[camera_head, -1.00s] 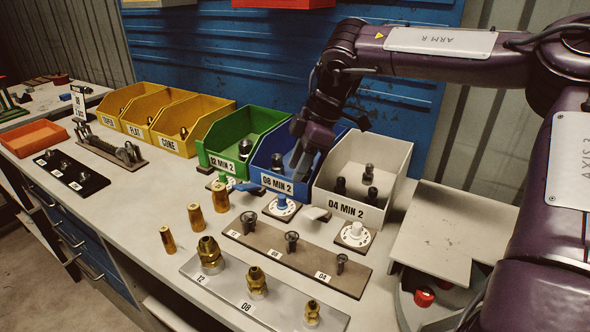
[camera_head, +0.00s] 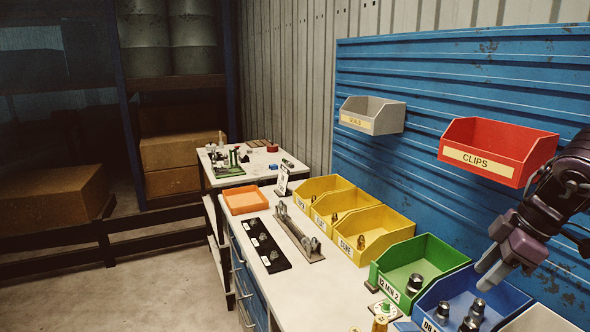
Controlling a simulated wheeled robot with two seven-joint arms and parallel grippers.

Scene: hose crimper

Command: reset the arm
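My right gripper (camera_head: 491,272) comes in from the right edge, with its fingers pointing down and to the left. In the picture it is over the back of the blue bin (camera_head: 428,316), to the right of the green bin (camera_head: 395,284). I see no part held in it, but its fingers overlap from this angle and their gap is not clear. The blue bin holds several dark metal fittings (camera_head: 470,322), and the green bin holds a fitting (camera_head: 414,284). My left gripper is out of view.
A red CLIPS bin (camera_head: 478,162) and a grey bin (camera_head: 362,121) hang on the blue wall panel (camera_head: 420,90), near my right arm. Yellow bins (camera_head: 372,258), an orange tray (camera_head: 239,211) and a black strip (camera_head: 272,262) lie on the bench. The air left of the gripper is clear.

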